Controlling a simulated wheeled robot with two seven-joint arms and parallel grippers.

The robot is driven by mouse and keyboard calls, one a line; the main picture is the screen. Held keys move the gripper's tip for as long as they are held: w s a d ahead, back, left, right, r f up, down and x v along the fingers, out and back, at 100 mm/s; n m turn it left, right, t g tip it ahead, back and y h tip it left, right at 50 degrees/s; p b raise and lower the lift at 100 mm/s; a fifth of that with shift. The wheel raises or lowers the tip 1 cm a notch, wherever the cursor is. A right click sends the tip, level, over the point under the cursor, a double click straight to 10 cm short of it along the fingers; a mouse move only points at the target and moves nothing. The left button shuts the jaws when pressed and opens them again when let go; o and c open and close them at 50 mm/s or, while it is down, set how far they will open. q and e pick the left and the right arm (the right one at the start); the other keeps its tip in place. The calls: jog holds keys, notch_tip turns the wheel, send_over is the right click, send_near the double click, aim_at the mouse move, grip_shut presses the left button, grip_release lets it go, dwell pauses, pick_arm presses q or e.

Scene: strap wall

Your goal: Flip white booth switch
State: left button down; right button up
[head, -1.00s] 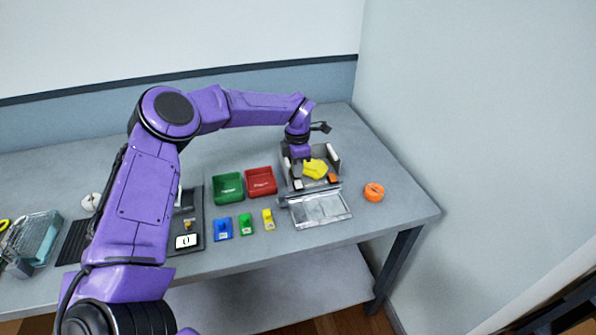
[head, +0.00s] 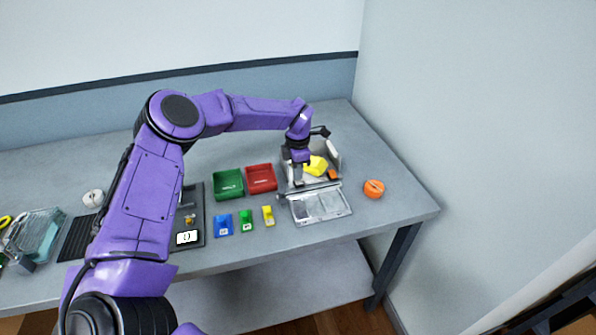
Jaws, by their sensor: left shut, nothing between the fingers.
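A grey booth (head: 336,155) with its front panel (head: 322,206) folded down stands at the right part of the table. Inside it are a yellow object (head: 316,166) and a small orange block (head: 332,174). My left gripper (head: 299,181) is shut and empty, pointing down at the booth's front left. I cannot tell whether it touches anything there. A white switch is not clearly visible; the gripper and arm cover part of the booth's left side. My right gripper is not in view.
A green bin (head: 228,184) and a red bin (head: 261,178) stand left of the booth. Blue (head: 223,226), green (head: 246,221) and yellow (head: 268,216) pieces lie in front. An orange round object (head: 374,189) sits to the right. A wall closes the right side.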

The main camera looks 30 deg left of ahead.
aim_at(299, 181)
pick_arm(q)
jog(key=shift+s+d+f, duration=0.25)
jog(key=shift+s+d, duration=0.25)
jog(key=shift+s, duration=0.05)
jog(key=shift+s+d+r, duration=0.1)
jog(key=shift+d, duration=0.05)
jog(key=shift+r, duration=0.1)
notch_tip(299, 181, up, 5)
jog(key=p, duration=0.4)
jog(key=shift+r+b, duration=0.3)
jog(key=shift+b, duration=0.4)
notch_tip(299, 181, up, 9)
jog(key=b, duration=0.1)
jog(key=shift+f, duration=0.2)
